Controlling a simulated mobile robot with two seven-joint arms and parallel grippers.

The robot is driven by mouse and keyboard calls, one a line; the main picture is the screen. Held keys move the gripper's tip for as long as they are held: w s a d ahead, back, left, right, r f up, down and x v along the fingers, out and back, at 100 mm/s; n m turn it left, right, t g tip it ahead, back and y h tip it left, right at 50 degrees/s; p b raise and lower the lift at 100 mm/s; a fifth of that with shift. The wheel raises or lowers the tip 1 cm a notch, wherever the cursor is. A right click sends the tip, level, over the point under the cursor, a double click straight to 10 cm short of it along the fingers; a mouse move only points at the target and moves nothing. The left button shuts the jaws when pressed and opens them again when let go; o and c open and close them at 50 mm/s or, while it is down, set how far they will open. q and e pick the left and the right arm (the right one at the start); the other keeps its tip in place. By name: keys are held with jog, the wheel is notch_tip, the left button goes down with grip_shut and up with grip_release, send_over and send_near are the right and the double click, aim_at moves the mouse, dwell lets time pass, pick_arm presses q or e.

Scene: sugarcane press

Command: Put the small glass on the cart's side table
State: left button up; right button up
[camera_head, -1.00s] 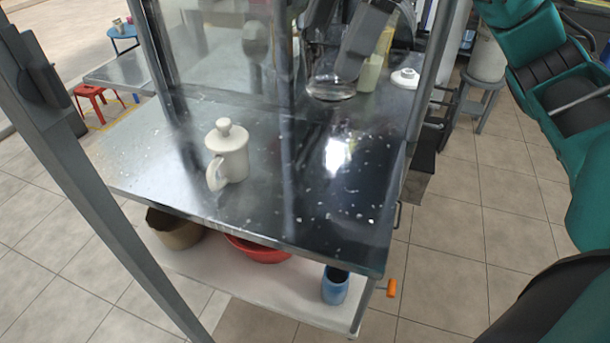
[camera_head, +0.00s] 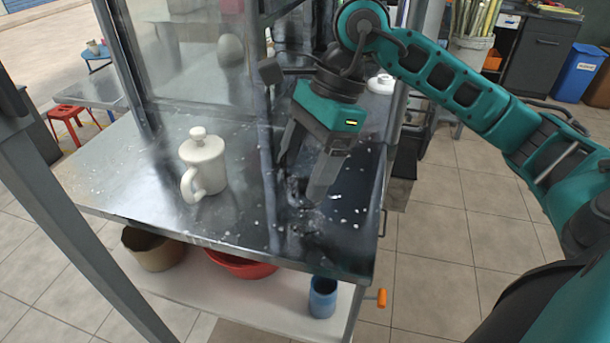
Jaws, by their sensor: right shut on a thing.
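My right gripper (camera_head: 303,178) is over the dark metal counter of the cart (camera_head: 245,225), to the right of the white lidded mug. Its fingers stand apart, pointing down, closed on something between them. That thing is see-through and hard to make out; it appears to be the small glass. I cannot tell whether it touches the counter. A metal side surface (camera_head: 98,92), which looks like the cart's side table, shows at the left beyond the cart's post. My left gripper is not in view.
The white lidded mug (camera_head: 204,163) stands on the counter. A glass panel (camera_head: 185,55) and metal posts border the counter's back. A lower shelf (camera_head: 190,282) holds a brown pot (camera_head: 153,250), a red basin (camera_head: 240,264) and a blue cup (camera_head: 323,297). A red stool (camera_head: 72,120) stands at left.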

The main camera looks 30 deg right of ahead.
jog(key=shift+f, duration=1.15)
jog(key=shift+f, duration=0.15)
jog(key=shift+f+b, duration=0.1)
jog(key=shift+b, duration=0.25)
jog(key=o, duration=1)
jog(key=shift+o, duration=0.2)
jog(key=shift+r+p, duration=0.35)
jog(key=shift+p, duration=0.05)
jog(key=v, duration=1.1)
jog(key=shift+d+r+p, duration=0.25)
jog(key=shift+r+p, duration=0.1)
jog(key=shift+p, duration=0.05)
